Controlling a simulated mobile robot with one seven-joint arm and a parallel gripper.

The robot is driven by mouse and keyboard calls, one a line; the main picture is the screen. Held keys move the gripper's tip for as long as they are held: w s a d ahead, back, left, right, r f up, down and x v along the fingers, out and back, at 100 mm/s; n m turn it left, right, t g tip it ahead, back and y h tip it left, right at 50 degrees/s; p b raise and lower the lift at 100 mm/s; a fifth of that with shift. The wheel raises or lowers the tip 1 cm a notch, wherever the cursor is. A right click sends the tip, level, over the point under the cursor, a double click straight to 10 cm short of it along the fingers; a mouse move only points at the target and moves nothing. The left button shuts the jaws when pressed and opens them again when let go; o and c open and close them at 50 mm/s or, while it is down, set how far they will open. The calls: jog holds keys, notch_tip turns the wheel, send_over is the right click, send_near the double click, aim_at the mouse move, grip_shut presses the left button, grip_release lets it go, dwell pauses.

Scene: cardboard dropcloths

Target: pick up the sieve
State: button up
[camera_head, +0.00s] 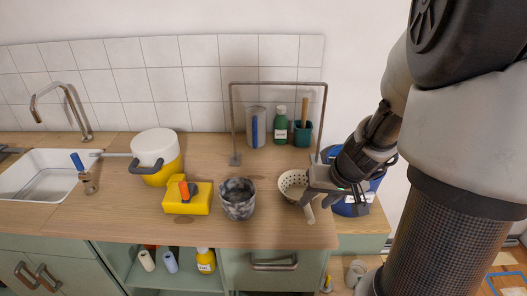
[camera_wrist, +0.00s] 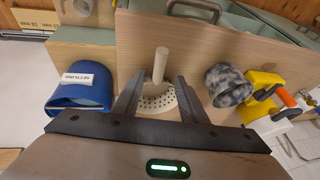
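The sieve (camera_head: 291,182) is a cream perforated bowl with a short handle, near the right end of the wooden counter. In the wrist view the sieve (camera_wrist: 160,96) lies between my fingers, its handle pointing up in the picture. My gripper (camera_head: 318,193) is at the sieve's right side in the head view. In the wrist view my gripper (camera_wrist: 157,92) has its two fingers spread apart, one on each side of the sieve. The wrist view does not make clear whether the fingers touch it. Part of the bowl is hidden behind the fingers.
A mottled grey pot (camera_head: 238,203) stands just left of the sieve. A yellow box (camera_head: 199,203) and yellow-white pot (camera_head: 158,155) are farther left. A blue bucket (camera_wrist: 80,91) is beside the counter end. A metal frame (camera_head: 278,83) rises behind the sieve.

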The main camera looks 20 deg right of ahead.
aim_at(309, 206)
jog(key=x, duration=0.4)
jog(key=b+x, duration=0.1)
jog(key=x, duration=0.3)
jog(key=shift+w+d, duration=0.2)
jog(key=shift+w, duration=0.25)
jog(key=shift+r, duration=0.1)
grip_shut()
